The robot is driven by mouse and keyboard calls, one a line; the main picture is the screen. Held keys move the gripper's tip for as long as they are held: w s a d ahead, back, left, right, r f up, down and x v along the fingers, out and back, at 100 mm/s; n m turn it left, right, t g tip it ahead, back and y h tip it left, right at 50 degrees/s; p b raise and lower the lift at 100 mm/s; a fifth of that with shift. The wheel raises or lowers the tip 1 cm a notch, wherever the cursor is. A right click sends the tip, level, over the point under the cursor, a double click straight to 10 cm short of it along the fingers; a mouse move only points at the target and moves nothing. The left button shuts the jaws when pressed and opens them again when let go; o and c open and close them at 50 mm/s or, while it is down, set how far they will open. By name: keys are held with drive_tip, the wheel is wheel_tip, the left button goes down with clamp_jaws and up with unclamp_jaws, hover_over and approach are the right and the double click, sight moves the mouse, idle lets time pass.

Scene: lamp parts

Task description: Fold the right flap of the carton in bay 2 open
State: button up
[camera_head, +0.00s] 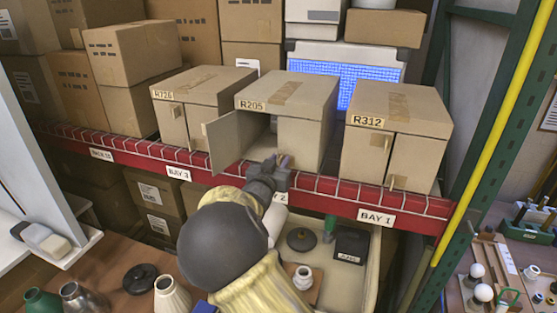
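The carton labelled R205 (285,92) stands on the shelf above the partly hidden bay 2 label (281,198). Its left flap (236,141) is swung open toward me, and part of the inside shows. Its right flap (298,143) looks shut across the right half of the front. My gripper (281,161) is at the lower front of the carton, by the inner edge of the right flap. The fingertips are small and close to the flap. I cannot tell whether they touch it or hold its tab, which is hidden.
Carton R728 (203,83) stands left and carton R312 (399,107) right, both with shut flaps. The red shelf beam (335,205) runs just below. A green upright (470,165) stands at the right. Lamp parts lie in a pale tray (352,291) under the shelf.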

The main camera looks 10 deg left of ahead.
clamp_jaws()
idle(1.4)
